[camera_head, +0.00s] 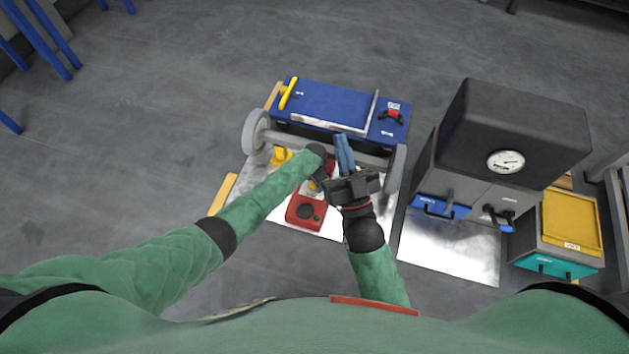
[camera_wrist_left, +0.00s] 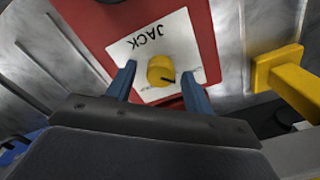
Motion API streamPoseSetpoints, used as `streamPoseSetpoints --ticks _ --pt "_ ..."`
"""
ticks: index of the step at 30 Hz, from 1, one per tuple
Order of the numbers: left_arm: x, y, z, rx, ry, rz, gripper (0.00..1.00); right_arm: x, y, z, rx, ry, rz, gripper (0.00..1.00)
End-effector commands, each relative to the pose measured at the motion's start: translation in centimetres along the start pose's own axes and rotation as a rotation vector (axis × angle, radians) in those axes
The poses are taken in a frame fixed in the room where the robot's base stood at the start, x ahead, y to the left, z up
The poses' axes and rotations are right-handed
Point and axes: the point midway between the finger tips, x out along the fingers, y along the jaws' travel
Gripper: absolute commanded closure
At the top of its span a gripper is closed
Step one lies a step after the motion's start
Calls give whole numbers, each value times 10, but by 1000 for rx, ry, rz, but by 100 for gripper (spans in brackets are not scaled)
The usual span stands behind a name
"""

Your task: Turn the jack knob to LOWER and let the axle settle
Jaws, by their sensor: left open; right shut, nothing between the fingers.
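The red jack (camera_head: 305,212) sits on a pale floor plate in front of the blue chassis. In the left wrist view its red body (camera_wrist_left: 95,20) carries a white panel (camera_wrist_left: 135,52) marked JACK, upside down. A round yellow knob (camera_wrist_left: 160,68) with a dark pointer mark is on the panel. My left gripper (camera_wrist_left: 158,80) is open, with one blue finger on each side of the knob; contact cannot be told. In the head view it is mostly hidden at the jack. My right gripper (camera_head: 344,152) is shut and empty, beside my left wrist. The axle (camera_head: 330,145) is partly hidden.
The blue chassis (camera_head: 335,97) has a yellow handle and grey wheels (camera_head: 254,130). A yellow stand (camera_wrist_left: 282,80) is close to the left gripper. A dark gauge box (camera_head: 525,125) and a yellow-lidded bin (camera_head: 570,222) stand at the right. Open floor lies left.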

Motion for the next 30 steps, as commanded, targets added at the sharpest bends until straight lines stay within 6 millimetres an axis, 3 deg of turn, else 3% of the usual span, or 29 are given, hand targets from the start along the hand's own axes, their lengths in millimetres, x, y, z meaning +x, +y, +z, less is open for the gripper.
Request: streamPoseSetpoints --ticks 6,9,20,30 --pt "-6 0 0 0 0 0 48 -1 0 9 4 -37 2 100" --pt "-12 0 0 0 1 -1 48 -16 1 39 11 -134 9 100" --pt "-32 0 0 1 1 0 48 -50 2 99 31 -358 23 100" --pt "-53 0 0 0 1 0 48 -93 2 151 52 -568 35 100"
